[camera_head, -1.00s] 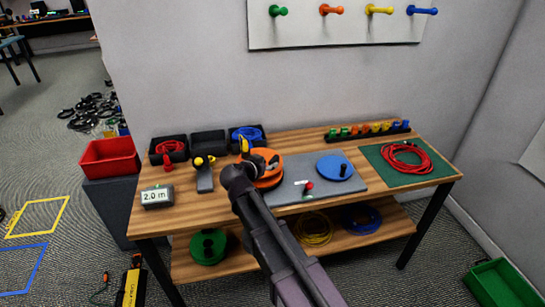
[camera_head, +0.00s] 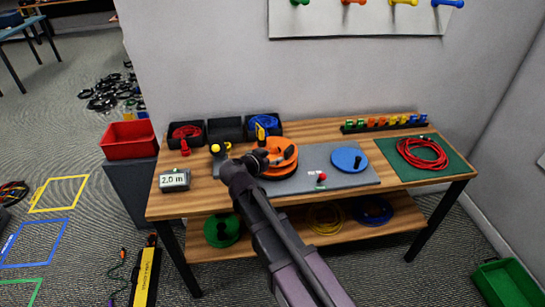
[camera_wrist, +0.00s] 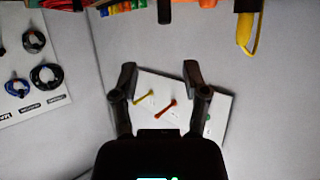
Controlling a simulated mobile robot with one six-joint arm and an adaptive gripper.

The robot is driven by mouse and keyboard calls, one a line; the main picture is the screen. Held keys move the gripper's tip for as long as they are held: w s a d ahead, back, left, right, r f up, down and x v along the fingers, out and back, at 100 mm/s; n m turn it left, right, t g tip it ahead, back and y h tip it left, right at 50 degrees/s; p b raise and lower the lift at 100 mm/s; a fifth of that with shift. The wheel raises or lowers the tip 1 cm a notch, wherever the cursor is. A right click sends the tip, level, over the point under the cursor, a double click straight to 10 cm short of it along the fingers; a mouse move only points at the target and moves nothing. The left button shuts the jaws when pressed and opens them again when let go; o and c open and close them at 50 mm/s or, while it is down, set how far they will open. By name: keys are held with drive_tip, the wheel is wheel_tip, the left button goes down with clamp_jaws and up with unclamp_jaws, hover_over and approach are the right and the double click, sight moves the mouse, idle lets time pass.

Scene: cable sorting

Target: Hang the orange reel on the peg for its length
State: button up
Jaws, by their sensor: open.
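The orange reel (camera_head: 284,147) lies flat on the grey mat at the table's middle, partly hidden by my gripper (camera_head: 272,158). My gripper is open. In the wrist view my open gripper (camera_wrist: 159,72) has nothing between its fingers and faces the wall peg board. A length display (camera_head: 174,180) on the table's left reads 2.0 m.
A blue reel (camera_head: 348,159) lies right of the orange one. A red-topped knob (camera_head: 321,177) stands near the mat's front. A red cable coil (camera_head: 422,153) lies on a green mat.

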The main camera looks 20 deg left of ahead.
drive_tip(key=shift+d, duration=0.1)
idle(0.4)
drive_tip(key=w+d+f+g+h, duration=0.1)
drive_tip(key=d+f+g, duration=0.3)
drive_tip(key=d, duration=0.9)
drive_tip(key=w+d+f+g+h, duration=0.1)
drive_tip(key=d+f+g, duration=0.2)
drive_tip(key=d, duration=0.9)
drive_tip(key=s+d+f+g+y, duration=0.1)
drive_tip(key=s+d+g, duration=0.1)
drive_tip(key=d, duration=0.4)
drive_tip(key=s+d+f+n+g+y, duration=0.1)
drive_tip(key=s+d+f+g+y, duration=0.1)
drive_tip(key=s+d, duration=0.2)
drive_tip(key=s+d+f+n+g+y, duration=0.1)
drive_tip(key=s+d+g, duration=0.1)
drive_tip(key=d, duration=0.7)
drive_tip(key=shift+s+d+f+y, duration=0.2)
drive_tip(key=shift+s+y, duration=0.2)
drive_tip(key=shift+s, duration=0.3)
drive_tip(key=shift+a, duration=0.1)
wheel_tip(320, 180, up, 9)
drive_tip(key=p, duration=0.9)
drive_tip(key=shift+r, duration=0.15)
